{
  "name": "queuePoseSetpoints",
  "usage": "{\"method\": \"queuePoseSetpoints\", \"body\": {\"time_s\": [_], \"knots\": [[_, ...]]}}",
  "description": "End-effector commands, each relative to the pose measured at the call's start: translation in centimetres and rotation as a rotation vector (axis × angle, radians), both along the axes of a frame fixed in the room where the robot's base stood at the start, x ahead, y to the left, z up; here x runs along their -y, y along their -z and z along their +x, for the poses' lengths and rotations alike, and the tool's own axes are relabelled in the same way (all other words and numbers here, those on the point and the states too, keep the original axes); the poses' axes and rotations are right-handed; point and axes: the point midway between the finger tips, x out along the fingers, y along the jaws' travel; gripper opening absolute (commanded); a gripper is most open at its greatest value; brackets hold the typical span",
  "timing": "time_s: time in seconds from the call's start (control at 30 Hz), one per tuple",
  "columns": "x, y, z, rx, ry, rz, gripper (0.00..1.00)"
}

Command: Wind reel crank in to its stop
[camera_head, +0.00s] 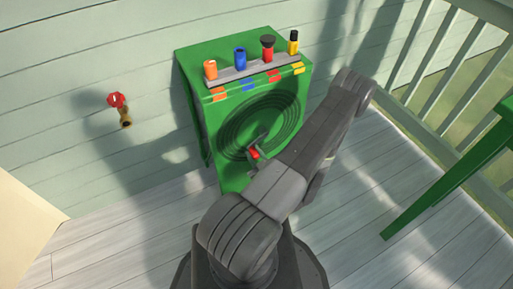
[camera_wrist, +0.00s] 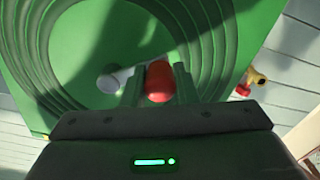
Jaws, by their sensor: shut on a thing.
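The green hose reel box (camera_head: 235,165) stands against the wall, with dark concentric rings on its front face. A pale grey hub (camera_wrist: 110,82) shows left of the knob in the wrist view. In the head view my arm hides the lower right of the box and most of my gripper.
A shelf on the box top holds an orange (camera_head: 210,70), a blue (camera_head: 240,58), a red (camera_head: 268,48) and a yellow (camera_head: 293,43) nozzle-like item. A red-handled tap (camera_head: 118,102) is on the wall. A green table (camera_head: 450,180) and railing stand right.

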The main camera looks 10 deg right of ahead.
Motion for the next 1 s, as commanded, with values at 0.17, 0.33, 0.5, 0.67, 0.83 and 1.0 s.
{"method": "queuePoseSetpoints", "body": {"time_s": [0.17,0.33,0.5,0.67,0.83,1.0], "knots": [[-0.29,-0.46,-0.56,-0.028,0.0,0.071,0.0],[-0.41,-0.66,-0.77,-0.041,-0.001,0.106,0.0],[-0.45,-0.71,-0.82,-0.045,-0.001,0.118,0.0],[-0.46,-0.71,-0.83,-0.045,-0.001,0.118,0.0],[-0.45,-0.71,-0.81,-0.044,-0.002,0.117,0.28],[-0.43,-0.72,-0.79,-0.044,-0.001,0.116,0.48]]}}
